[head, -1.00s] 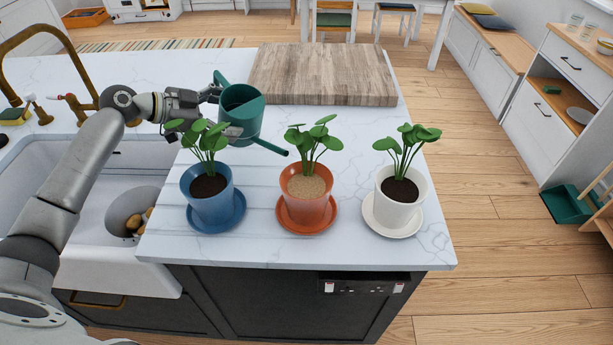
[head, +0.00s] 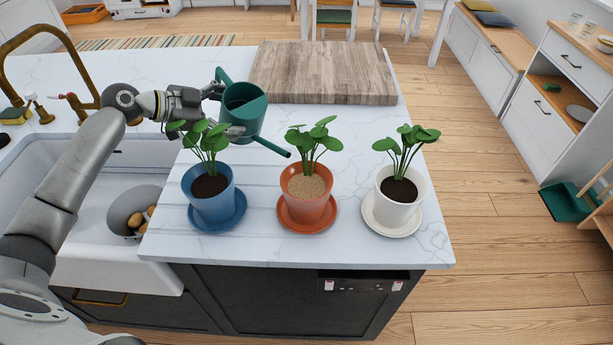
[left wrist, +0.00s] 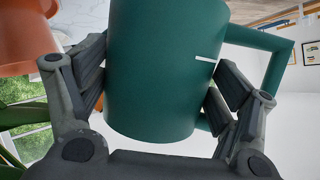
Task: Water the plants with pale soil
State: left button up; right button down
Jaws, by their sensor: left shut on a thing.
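Three potted plants stand in a row on the counter. The blue pot (head: 213,206) and the white pot (head: 394,209) hold dark soil. The orange pot (head: 306,208) in the middle holds pale soil (head: 306,187). My left gripper (head: 228,112) is shut on the body of a green watering can (head: 245,122), behind the blue and orange pots. The can's spout (head: 271,146) points right, its tip close to the orange pot's leaves. In the left wrist view the can (left wrist: 165,70) fills the space between the fingers. My right gripper is not in view.
A wooden board (head: 322,75) lies on the counter behind the can. A sink (head: 100,235) with a bowl in it is at left, beside a brass tap (head: 45,38). The counter right of the board is narrow. The front edge lies just before the pots.

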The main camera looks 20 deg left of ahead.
pick_arm(q)
jog(key=shift+s+d+r, duration=0.1)
jog(key=shift+d+r, duration=0.05)
jog(key=shift+r, duration=0.1)
jog(key=shift+r+p, duration=0.1)
jog(key=shift+p, duration=0.2)
jog(key=shift+s+d+r, duration=0.1)
jog(key=shift+d+r, duration=0.05)
jog(key=shift+w, duration=0.2)
jog(key=shift+s, duration=0.2)
jog(key=shift+w, duration=0.15)
